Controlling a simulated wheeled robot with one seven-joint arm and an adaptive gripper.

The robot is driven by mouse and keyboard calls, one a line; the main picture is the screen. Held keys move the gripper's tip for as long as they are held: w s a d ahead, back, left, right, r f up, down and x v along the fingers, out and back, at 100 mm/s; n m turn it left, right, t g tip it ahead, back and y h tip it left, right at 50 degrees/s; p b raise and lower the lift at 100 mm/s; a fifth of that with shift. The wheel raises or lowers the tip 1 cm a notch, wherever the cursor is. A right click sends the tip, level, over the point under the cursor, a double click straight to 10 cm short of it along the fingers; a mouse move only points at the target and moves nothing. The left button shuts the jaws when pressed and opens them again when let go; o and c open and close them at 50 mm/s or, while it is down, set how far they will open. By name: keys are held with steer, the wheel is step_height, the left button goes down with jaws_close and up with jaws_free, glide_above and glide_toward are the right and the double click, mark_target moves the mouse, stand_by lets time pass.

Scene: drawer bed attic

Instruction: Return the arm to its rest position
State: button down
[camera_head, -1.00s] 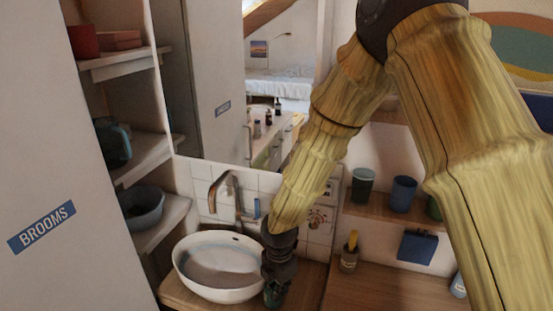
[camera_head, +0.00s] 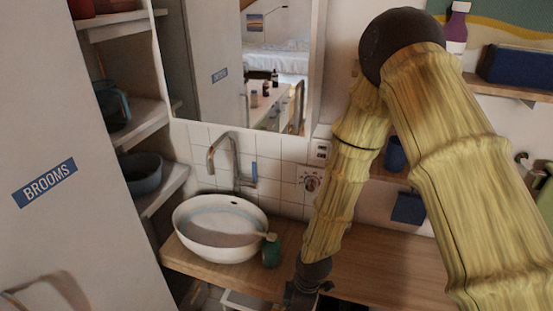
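My arm, covered in yellow wood-like segments, reaches down from the right in the head view. My gripper (camera_head: 310,293) is dark and hangs at the front edge of the wooden counter, near the bottom of the picture. It is to the right of and in front of the green cup (camera_head: 271,254), apart from it. Its fingers are small, dark and partly cut off by the frame, so I cannot tell whether they are open or shut. The cup stands beside the white basin (camera_head: 205,250), with a light brush-like handle (camera_head: 262,236) sticking out towards the basin.
The wooden counter (camera_head: 390,265) is bare right of my forearm. A tap (camera_head: 237,165) rises behind the basin. Shelves with bowls (camera_head: 142,172) and the BROOMS cabinet (camera_head: 70,120) bound the left. A blue cup (camera_head: 396,155) and purple bottle (camera_head: 457,28) stand on shelves at right.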

steer(key=s+d+f+m+h+b, duration=0.1)
steer(key=s+d+f+m+b, duration=0.4)
steer(key=s+d+f+m, duration=1.2)
steer(key=s+f, duration=0.1)
steer(key=s, duration=0.2)
steer(key=shift+s+d+m+t+h+b, duration=0.3)
steer(key=shift+s+t+h+b, duration=0.05)
steer(key=shift+s+t+h, duration=0.05)
